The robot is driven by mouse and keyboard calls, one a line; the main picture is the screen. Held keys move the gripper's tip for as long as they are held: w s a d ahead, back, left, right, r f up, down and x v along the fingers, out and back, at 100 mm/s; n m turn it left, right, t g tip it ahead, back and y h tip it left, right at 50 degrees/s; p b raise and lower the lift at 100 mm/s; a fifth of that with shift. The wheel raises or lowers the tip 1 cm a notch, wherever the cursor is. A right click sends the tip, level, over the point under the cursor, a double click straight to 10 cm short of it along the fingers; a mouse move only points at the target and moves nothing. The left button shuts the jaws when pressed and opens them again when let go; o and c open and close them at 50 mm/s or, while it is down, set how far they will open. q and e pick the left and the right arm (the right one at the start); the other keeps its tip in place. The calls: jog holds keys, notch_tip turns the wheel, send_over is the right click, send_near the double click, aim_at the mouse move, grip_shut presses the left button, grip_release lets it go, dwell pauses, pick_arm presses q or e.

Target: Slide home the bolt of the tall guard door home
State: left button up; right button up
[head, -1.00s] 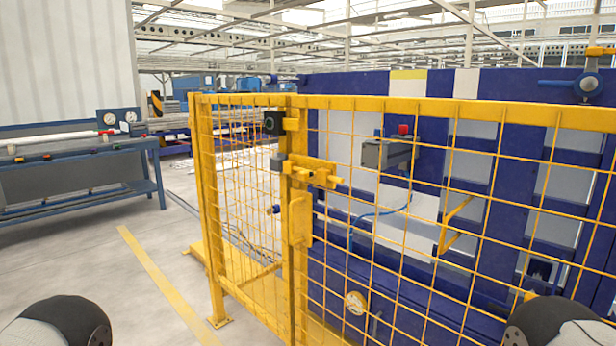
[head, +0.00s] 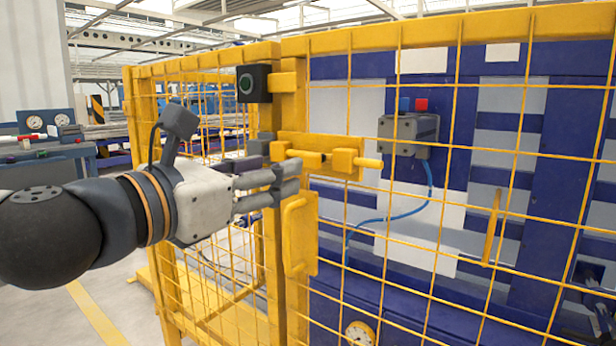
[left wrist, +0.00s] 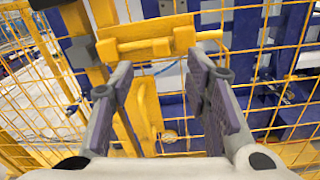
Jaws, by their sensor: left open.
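The yellow bolt (head: 345,160) sits on a plate on the tall mesh guard door (head: 295,110), its rod end sticking out to the right. In the left wrist view the bolt (left wrist: 150,46) lies across the top, beyond the fingertips. A dark grey block (left wrist: 82,50) on the post is left of the bolt; I cannot tell whether the rod enters it. My left gripper (head: 286,178) is open and empty, just in front of and slightly below the bolt's left part. Its two fingers (left wrist: 160,92) stand apart in the wrist view. My right gripper is out of view.
A yellow door handle (head: 300,235) is just below the left fingertips. A black box with a green ring (head: 253,83) is on the post above. Behind the mesh are a grey box with a red button (head: 408,130) and blue machinery. Floor is clear at lower left.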

aim_at(309, 161)
pick_arm(q)
jog(key=x, duration=1)
jog(key=shift+d+f, duration=0.1)
jog(key=shift+d, duration=0.05)
